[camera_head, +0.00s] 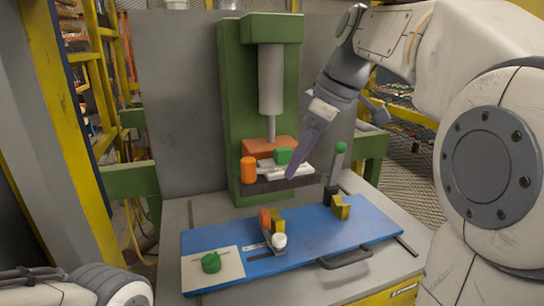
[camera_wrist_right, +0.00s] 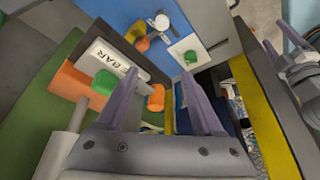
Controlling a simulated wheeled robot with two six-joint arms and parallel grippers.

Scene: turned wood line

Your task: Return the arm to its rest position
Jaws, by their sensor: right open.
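My right arm reaches in from the right in the head view. Its gripper (camera_head: 292,174) is in front of the green press (camera_head: 232,110), near the press's pale plate (camera_head: 268,169). In the right wrist view its two purple fingers stand apart, with nothing clearly held between them. An orange cylinder (camera_wrist_right: 156,97) shows close beside the left finger there. Part of my left arm (camera_head: 105,287) shows at the lower left of the head view; its gripper is outside that view. Two spread purple fingers of my left gripper (camera_wrist_right: 280,45) appear at the right of the wrist view.
The press carries an orange block (camera_head: 268,147), a green piece (camera_head: 284,155) and the orange cylinder (camera_head: 248,170). A blue board (camera_head: 315,228) below holds a toggle clamp, yellow blocks and a black handle (camera_head: 345,259). A green knob (camera_head: 211,262) sits on a pale plate (camera_head: 194,274).

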